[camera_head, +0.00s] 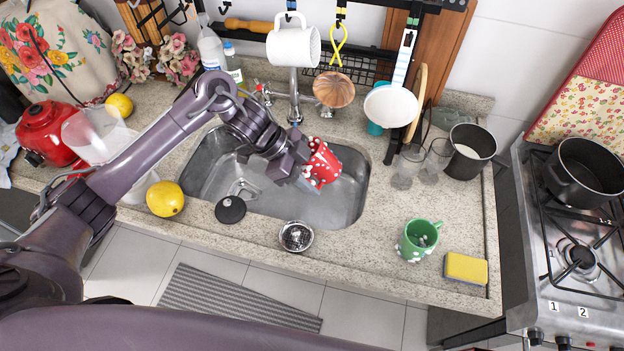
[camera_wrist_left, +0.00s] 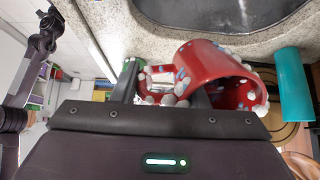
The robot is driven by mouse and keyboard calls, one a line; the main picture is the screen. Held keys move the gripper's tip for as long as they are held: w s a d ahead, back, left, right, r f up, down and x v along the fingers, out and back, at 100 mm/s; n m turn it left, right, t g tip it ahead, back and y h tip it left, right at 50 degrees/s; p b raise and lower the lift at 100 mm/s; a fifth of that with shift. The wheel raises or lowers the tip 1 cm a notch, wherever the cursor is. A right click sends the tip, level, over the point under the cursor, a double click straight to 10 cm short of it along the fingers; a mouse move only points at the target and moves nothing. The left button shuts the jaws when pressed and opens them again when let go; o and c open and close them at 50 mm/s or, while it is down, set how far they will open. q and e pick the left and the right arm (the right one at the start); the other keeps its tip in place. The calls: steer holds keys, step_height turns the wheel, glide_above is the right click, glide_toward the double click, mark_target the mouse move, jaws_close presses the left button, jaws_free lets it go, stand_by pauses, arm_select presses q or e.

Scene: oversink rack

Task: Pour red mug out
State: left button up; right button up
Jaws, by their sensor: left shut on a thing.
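The red mug (camera_head: 322,163) with white dots is held tilted above the sink basin (camera_head: 345,200) in the head view. My left gripper (camera_head: 299,172) is shut on it, at the mug's left side. In the left wrist view the red mug (camera_wrist_left: 212,72) lies tilted across the fingers of my left gripper (camera_wrist_left: 165,92), its opening toward the lower right. White and bluish bits show at the mug; I cannot tell which are loose contents and which are decoration. My right gripper is not visible in the head view.
A green mug (camera_head: 419,239) and a yellow sponge (camera_head: 466,268) stand on the counter right of the sink. A lemon (camera_head: 165,199), a black stopper (camera_head: 230,210) and a metal strainer (camera_head: 296,236) lie along the front. The faucet (camera_head: 294,100) and hanging white mug (camera_head: 292,45) are behind.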

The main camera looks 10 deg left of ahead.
arm_select(q)
steer(key=h+b, duration=0.2)
steer(key=b, duration=0.1)
steer(key=f+h+b, duration=0.1)
steer(key=h+b, duration=0.2)
steer(key=b, duration=0.1)
steer(key=a+f+h+b, duration=0.1)
steer(key=h+b, duration=0.2)
steer(key=b, duration=0.1)
steer(key=shift+a+f, duration=0.1)
steer(key=y+p, duration=0.3)
steer(key=p, duration=0.1)
steer(key=r+y+p, duration=0.1)
steer(key=y+p, duration=0.1)
steer(key=p, duration=0.1)
steer(key=shift+a+r+y+p, duration=0.1)
steer(key=shift+a+y+p, duration=0.1)
steer(key=shift+y+p, duration=0.2)
stand_by(1.4)
